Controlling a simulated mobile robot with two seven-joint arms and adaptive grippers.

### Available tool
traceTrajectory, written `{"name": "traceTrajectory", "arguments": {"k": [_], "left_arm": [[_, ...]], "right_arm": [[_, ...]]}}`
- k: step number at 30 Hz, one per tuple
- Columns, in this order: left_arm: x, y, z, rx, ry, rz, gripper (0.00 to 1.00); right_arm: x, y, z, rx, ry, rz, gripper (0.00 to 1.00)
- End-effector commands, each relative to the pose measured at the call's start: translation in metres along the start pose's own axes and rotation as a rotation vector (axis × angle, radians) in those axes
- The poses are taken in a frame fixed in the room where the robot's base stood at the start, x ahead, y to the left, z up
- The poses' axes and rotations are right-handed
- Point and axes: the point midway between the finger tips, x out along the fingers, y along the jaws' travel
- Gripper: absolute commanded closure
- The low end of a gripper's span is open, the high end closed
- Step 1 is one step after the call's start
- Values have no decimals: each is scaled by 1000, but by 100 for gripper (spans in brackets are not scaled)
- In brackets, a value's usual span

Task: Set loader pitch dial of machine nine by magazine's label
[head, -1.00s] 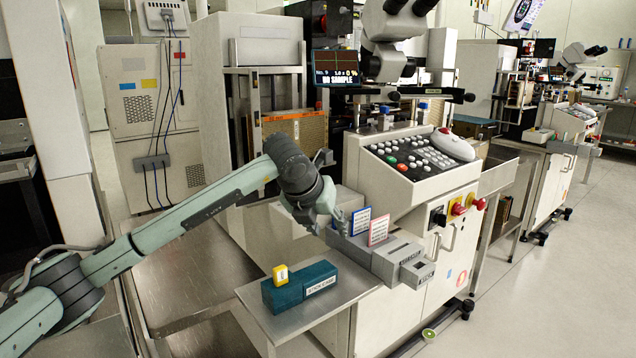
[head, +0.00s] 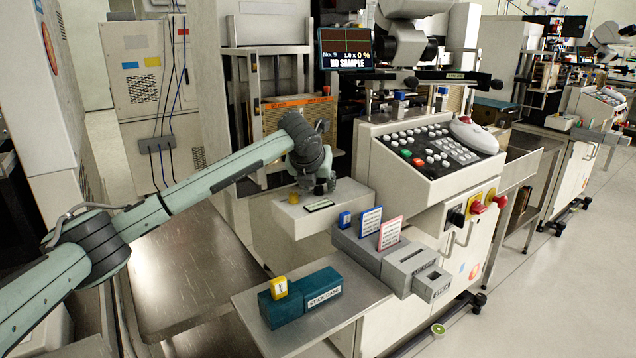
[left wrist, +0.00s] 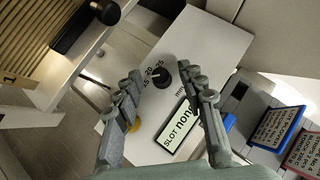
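A small black dial (left wrist: 162,76) sits on the white loader box (left wrist: 215,50), with numbers 15, 20 and 25 beside it. Its exact setting is too small to read. My left gripper (left wrist: 160,72) is open above the box, its fingers on either side of the dial in the picture; contact is not clear. In the head view my left gripper (head: 319,188) is over the loader box (head: 300,222) and hides the dial. A display (left wrist: 178,127) on the box reads "SLOT none". A brown ribbed magazine (head: 292,120) with an orange label strip stands behind; its text is unreadable here.
A screen (head: 345,48) reads "No. 9" and "NO SAMPLE". A yellow knob (head: 294,198) is on the loader box. Grey holders with a blue-edged card (head: 370,220) and red-edged card (head: 390,234) stand right. A teal case (head: 312,298) sits on the front shelf.

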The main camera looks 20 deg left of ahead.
Motion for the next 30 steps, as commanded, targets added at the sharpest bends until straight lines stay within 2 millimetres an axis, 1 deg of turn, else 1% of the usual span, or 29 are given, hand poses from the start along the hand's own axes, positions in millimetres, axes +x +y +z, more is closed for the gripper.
{"name": "traceTrajectory", "arguments": {"k": [3, 10, 11, 20, 30], "left_arm": [[6, 0, 0, 0, 1, 1, 60], [7, 0, 0, 0, 0, 0, 60], [7, 0, 0, 0, 0, 0, 62], [6, 0, 0, 0, 0, 0, 100], [7, 1, -1, 18, 0, -19, 100]], "right_arm": [[1, 0, 0, 0, 0, -1, 60], [2, 0, 0, 0, -1, -1, 60], [2, 0, 0, 0, -1, -1, 60], [2, 0, 0, 0, -1, -1, 60], [3, -1, 1, 0, -3, 0, 60]]}}
